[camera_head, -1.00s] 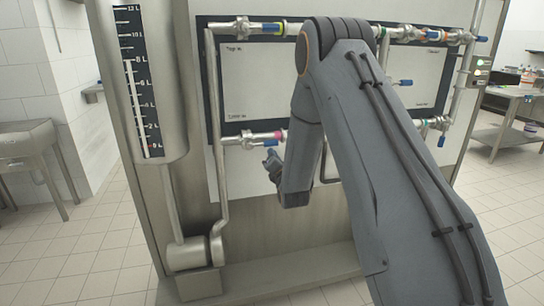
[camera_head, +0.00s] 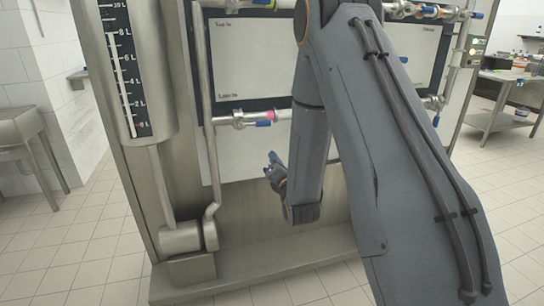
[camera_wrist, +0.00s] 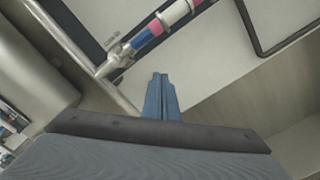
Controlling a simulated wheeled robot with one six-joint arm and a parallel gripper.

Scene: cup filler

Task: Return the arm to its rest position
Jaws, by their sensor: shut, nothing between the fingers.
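My arm (camera_head: 400,150) reaches up and over in the head view, with its far link hanging down in front of the steel filling machine (camera_head: 160,200). My gripper (camera_head: 272,164) is at the left of that link, in front of the machine's lower panel and below the valve with the pink ring and blue handle (camera_head: 264,123). In the wrist view my gripper (camera_wrist: 161,78) shows as two blue fingers pressed together, empty. The pipe with the pink and blue valve (camera_wrist: 150,32) lies beyond the fingertips, apart from them.
A level gauge tank (camera_head: 128,70) stands at the machine's left. A steel sink or bench (camera_head: 28,128) is at the far left, and a steel table (camera_head: 500,115) is at the right. The tiled floor (camera_head: 85,260) is clear at the front left.

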